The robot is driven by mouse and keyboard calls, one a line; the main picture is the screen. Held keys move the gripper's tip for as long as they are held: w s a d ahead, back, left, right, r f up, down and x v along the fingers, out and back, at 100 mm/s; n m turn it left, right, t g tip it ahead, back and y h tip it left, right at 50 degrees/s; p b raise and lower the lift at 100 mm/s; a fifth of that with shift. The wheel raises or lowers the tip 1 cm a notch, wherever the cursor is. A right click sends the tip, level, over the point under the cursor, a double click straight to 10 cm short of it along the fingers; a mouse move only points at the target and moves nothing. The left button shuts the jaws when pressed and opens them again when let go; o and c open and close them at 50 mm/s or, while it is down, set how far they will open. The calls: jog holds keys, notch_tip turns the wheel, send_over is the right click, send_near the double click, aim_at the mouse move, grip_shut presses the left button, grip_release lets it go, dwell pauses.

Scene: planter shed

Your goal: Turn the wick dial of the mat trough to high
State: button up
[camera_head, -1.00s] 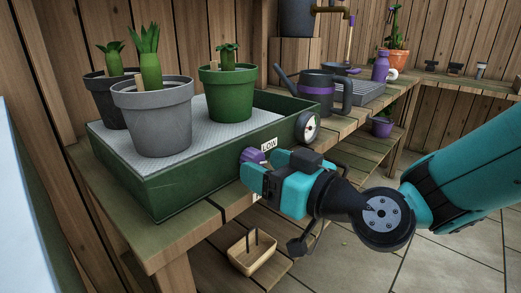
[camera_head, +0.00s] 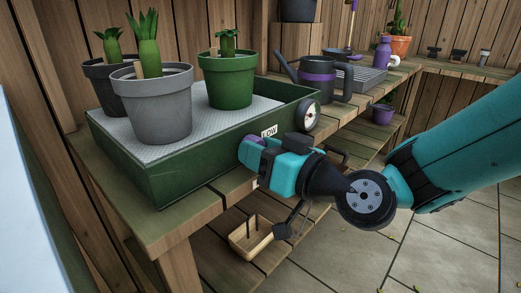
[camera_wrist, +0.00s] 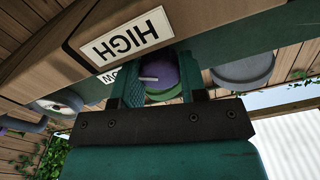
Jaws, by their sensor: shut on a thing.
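The mat trough (camera_head: 190,172) is a long green tray with a pale mat, standing on the bench. Its purple wick dial (camera_head: 257,139) is on the front wall, mostly covered by my gripper (camera_head: 250,150). In the wrist view, my gripper (camera_wrist: 163,82) has one finger on each side of the dial (camera_wrist: 160,72) and is shut on it. A pale pointer line on the dial runs toward the left of that view, on the side of the partly hidden LOW label (camera_wrist: 108,76). The HIGH label (camera_wrist: 125,38) shows upside down. The exact setting is unclear.
Potted plants stand on the trough mat, including a grey pot (camera_head: 155,105) and a green pot (camera_head: 227,80). A round gauge (camera_head: 309,115) sits at the trough's right end, near a watering can (camera_head: 318,82). A small basket (camera_head: 250,238) is on the lower shelf.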

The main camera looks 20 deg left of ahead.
jog(key=shift+m, duration=0.8)
jog(key=o, duration=0.9)
jog(key=shift+o, duration=0.2)
jog(key=b+v, duration=1.2)
jog(key=v, duration=0.5)
jog(key=shift+d, duration=0.25)
jog(key=shift+s, duration=0.15)
